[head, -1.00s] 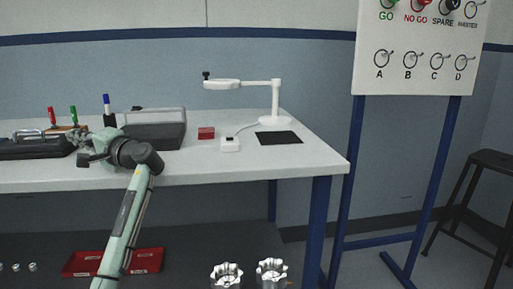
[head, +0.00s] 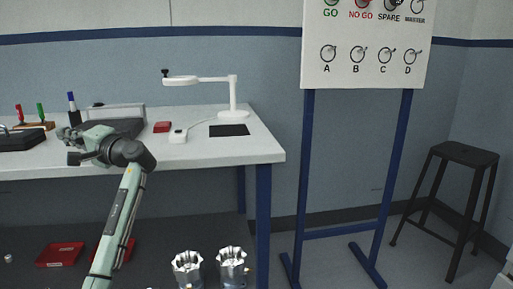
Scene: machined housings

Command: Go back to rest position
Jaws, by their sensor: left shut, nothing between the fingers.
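My left gripper (head: 77,146) is in the head view at the left, at the end of my pale green arm. It is shut and holds nothing. It shows in front of the left part of the white workbench (head: 225,153), at about the height of the top. Whether it touches the bench cannot be told. My right gripper is not in view. Two silver machined housings (head: 187,268) (head: 232,266) stand side by side low in the view, in front of the bench.
On the bench are a magnifier lamp (head: 233,95), a black mat (head: 229,130), a small red box (head: 162,127) and coloured markers. Red trays (head: 60,255) lie below. A sign board (head: 365,50) on blue legs and a black stool (head: 464,153) stand right, with open floor between.

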